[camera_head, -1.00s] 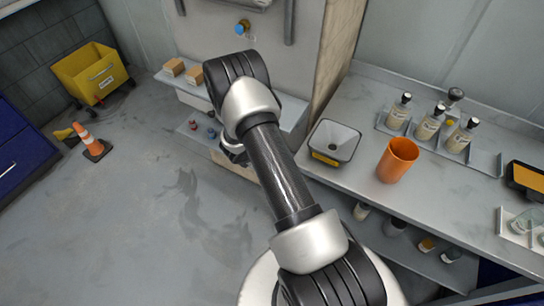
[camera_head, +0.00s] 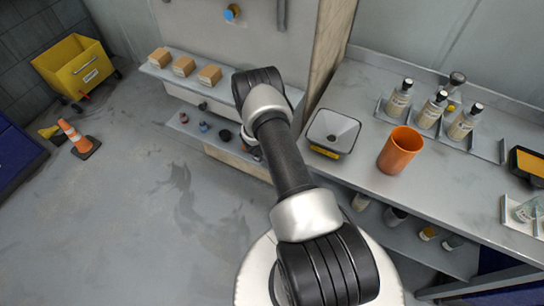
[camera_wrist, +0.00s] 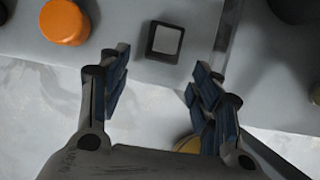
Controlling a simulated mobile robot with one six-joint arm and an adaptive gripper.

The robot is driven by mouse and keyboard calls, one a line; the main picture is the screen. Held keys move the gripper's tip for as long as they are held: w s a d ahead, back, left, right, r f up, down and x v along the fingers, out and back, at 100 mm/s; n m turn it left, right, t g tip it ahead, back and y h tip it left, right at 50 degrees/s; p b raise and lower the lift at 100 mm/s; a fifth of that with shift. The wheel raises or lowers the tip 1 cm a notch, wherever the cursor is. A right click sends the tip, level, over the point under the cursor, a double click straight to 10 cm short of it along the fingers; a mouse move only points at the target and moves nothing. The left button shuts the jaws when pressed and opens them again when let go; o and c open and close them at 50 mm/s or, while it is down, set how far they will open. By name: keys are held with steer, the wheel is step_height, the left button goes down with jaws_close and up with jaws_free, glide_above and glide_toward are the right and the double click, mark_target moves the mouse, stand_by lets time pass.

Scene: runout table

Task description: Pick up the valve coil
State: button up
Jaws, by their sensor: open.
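A dark square piece with a pale square middle, which looks like the valve coil (camera_wrist: 152,54), lies on a grey surface in the wrist view. My gripper (camera_wrist: 158,88) is open and empty. Its two blue-padded fingers stand apart below the piece in the picture, one to each side, and the piece shows just beyond the gap between them. I cannot tell how high the fingers are above it. In the head view my arm hides the gripper, and I cannot make out the coil there.
An orange round part (camera_wrist: 64,22) lies left of the coil. A yellow round thing (camera_wrist: 187,145) is partly hidden behind the right finger. In the head view, a lower shelf (camera_head: 180,128) holds small parts, with cardboard boxes (camera_head: 183,66) above.

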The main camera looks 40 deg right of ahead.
steer(key=shift+w+d, duration=0.25)
steer(key=shift+d, duration=0.3)
steer(key=shift+w+d+b, duration=0.2)
steer(key=shift+d, duration=0.3)
steer(key=shift+w+d+b, duration=0.15)
steer(key=shift+w+d, duration=0.05)
steer(key=shift+d, duration=0.25)
steer(key=shift+b+x, duration=0.55)
steer(key=shift+x, duration=1)
steer(key=shift+c, duration=0.5)
steer(key=shift+r, duration=0.1)
steer(key=c, duration=1.2)
